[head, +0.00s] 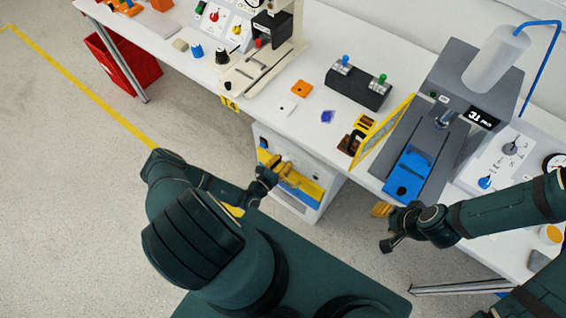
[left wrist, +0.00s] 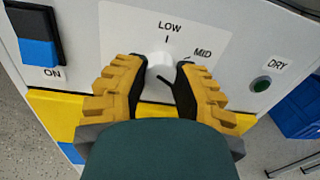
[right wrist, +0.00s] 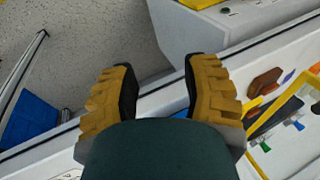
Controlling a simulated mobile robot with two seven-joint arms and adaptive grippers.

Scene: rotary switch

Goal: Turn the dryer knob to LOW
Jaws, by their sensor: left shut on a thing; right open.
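The dryer (head: 305,213) is a white box with yellow and blue parts on its front, under the table's edge in the head view. Its white knob (left wrist: 160,66) shows in the left wrist view, below the LOW label (left wrist: 169,27) and left of the MID label (left wrist: 203,53). My left gripper (head: 281,166) is shut on the knob, one yellow finger on each side. The fingers hide much of the knob, and I cannot tell its exact setting. My right gripper (head: 382,209) is open and empty in front of the table; its spread fingers show in the right wrist view (right wrist: 158,85).
A blue and black switch (left wrist: 37,40) marked ON is left of the knob, and a green button (left wrist: 261,84) marked DRY is right. The table (head: 305,68) above carries a grey machine (head: 465,85) and several small parts.

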